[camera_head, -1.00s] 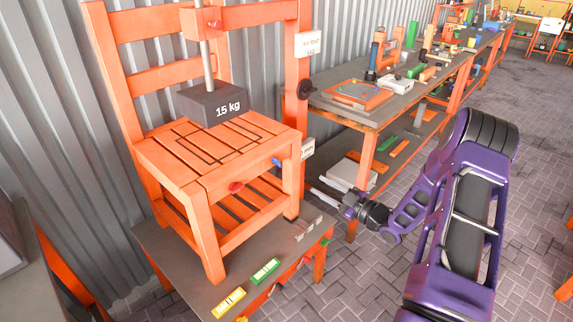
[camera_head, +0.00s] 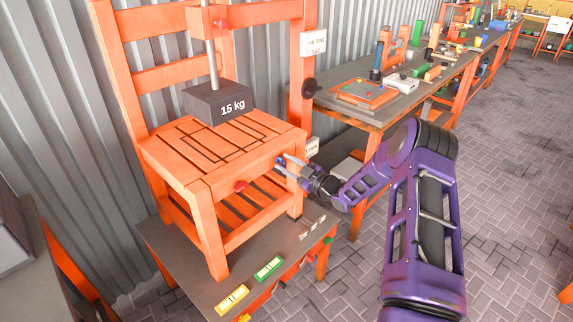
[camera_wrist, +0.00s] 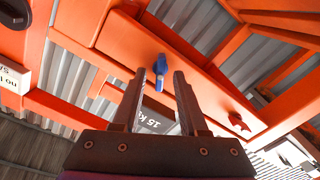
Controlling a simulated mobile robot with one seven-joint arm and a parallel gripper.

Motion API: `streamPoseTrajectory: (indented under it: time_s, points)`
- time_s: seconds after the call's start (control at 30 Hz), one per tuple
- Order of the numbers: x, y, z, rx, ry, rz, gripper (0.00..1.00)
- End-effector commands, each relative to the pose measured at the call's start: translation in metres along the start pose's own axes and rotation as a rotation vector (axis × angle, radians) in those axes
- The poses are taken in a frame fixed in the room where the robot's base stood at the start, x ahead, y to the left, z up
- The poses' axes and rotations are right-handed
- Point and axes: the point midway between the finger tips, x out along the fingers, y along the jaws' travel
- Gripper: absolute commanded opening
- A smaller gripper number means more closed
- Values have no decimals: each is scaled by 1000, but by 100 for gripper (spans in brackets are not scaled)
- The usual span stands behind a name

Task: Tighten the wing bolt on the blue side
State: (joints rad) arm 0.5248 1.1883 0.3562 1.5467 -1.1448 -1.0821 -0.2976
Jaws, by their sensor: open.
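The blue wing bolt (camera_wrist: 161,68) is on the front rail of an orange chair-like frame (camera_head: 210,184). In the head view it is at the rail's right end, largely hidden by my fingers. A red wing bolt (camera_head: 240,186) is at the left end of the same rail, and it also shows at the right in the wrist view (camera_wrist: 238,122). My gripper (camera_head: 284,163) is open. In the wrist view the blue bolt appears between its fingertips (camera_wrist: 160,84), but I cannot tell whether they reach around it or touch it.
A long workbench (camera_head: 420,88) with parts stands behind right. The paved floor at right is clear.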

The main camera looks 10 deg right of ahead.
Motion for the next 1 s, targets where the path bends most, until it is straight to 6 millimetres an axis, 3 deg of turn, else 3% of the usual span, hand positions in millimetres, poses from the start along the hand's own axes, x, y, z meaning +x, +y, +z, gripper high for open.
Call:
streamPoseTrajectory:
  time_s: [0.23, 0.47, 1.0]
  points:
    - [0, 0, 0, 0, 0, 0, 41]
    - [0, 0, 0, 0, 0, 0, 0]
    - [0, 0, 1, 38, 0, 0, 0]
